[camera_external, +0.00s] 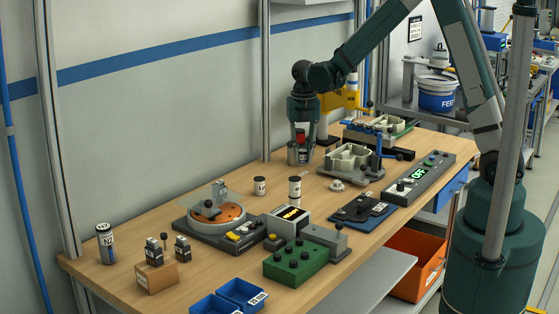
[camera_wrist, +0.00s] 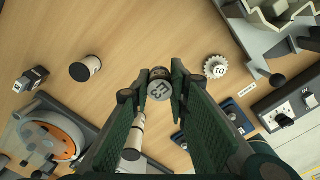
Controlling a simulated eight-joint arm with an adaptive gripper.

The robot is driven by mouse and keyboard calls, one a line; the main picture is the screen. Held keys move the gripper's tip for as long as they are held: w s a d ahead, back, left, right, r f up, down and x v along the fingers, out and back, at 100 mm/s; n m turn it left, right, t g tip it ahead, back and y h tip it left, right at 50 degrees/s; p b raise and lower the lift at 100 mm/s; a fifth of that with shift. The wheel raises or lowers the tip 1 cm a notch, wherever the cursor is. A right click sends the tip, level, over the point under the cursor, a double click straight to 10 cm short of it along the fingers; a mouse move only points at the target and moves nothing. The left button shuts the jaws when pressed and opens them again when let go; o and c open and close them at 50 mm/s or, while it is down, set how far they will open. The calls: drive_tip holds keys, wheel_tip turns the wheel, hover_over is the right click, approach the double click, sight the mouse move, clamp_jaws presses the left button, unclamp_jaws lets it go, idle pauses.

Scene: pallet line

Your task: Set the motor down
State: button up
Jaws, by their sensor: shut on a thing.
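My gripper (camera_wrist: 161,83) is shut on a small cylinder, which I take to be the motor (camera_wrist: 159,88). Its grey round end carries dark lettering and faces the wrist camera, with a dark side showing around it. In the external view my gripper (camera_external: 300,142) points straight down over the back part of the bench, near the wall side. The held part is small and partly covered by the fingers there. It is low and upright; I cannot tell whether its base touches the wood.
A pale gear (camera_external: 337,185) and a grey fixture (camera_external: 350,165) are to the right. A turntable with an orange disc (camera_external: 217,213) is nearer. Bare wood surrounds my gripper's left side.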

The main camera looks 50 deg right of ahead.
drive_tip(key=shift+f, duration=0.1)
hover_over(302, 190)
drive_tip(key=shift+f, duration=3)
drive_tip(key=shift+f, duration=1.9)
drive_tip(key=shift+f+b, duration=0.15)
drive_tip(key=shift+b, duration=0.2)
drive_tip(key=o, duration=0.9)
drive_tip(key=shift+r, duration=0.2)
drive_tip(key=shift+r+p, duration=0.4)
drive_tip(key=shift+r, duration=5.6)
